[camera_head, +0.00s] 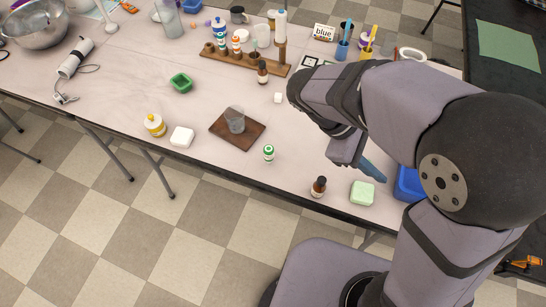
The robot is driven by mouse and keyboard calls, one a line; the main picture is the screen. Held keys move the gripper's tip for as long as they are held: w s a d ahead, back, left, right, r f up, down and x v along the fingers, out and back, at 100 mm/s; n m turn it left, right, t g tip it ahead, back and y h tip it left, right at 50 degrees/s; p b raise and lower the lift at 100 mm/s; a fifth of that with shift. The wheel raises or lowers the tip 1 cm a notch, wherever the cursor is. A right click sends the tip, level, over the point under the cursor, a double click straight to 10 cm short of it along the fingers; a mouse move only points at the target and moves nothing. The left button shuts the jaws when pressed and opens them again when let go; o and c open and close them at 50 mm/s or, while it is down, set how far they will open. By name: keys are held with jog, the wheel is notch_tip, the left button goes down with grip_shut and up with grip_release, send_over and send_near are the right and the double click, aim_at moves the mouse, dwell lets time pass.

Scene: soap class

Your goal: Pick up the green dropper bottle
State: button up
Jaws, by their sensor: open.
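A small white bottle with green on its cap and label (268,153) stands upright near the front edge of the table (215,165).
A brown bottle (319,187) and a green soap block (362,192) stand near my gripper. A brown board with a beaker (235,120) lies left of the green bottle. A wooden rack (228,65) stands behind. Bare table lies between the bottle and my gripper.

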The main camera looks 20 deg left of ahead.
jog(key=w+a+n+t+h+b, duration=0.25)
jog(key=a+n+t, duration=0.2)
jog(key=a, duration=0.35)
jog(key=r+n+t+y+b, duration=0.15)
jog(key=n+t+y, duration=0.25)
jog(key=n+t, duration=0.7)
send_over(265, 155)
jog(key=v, duration=0.2)
jog(key=shift+g, duration=0.35)
notch_tip(265, 155, down, 17)
jog(key=shift+w+r, duration=0.1)
jog(key=shift+x, duration=1.1)
jog(key=shift+w+d+r+p, duration=0.15)
jog(key=shift+w+p, duration=0.2)
jog(key=shift+p, duration=0.1)
jog(key=p+x, duration=0.1)
jog(key=x, duration=0.2)
jog(key=shift+d+r+m, duration=0.15)
jog(key=shift+r+m, duration=0.05)
jog(key=shift+m, duration=0.05)
jog(key=shift+w+d+f, duration=0.1)
jog(key=shift+w+d, duration=0.1)
jog(key=shift+w, duration=0.45)
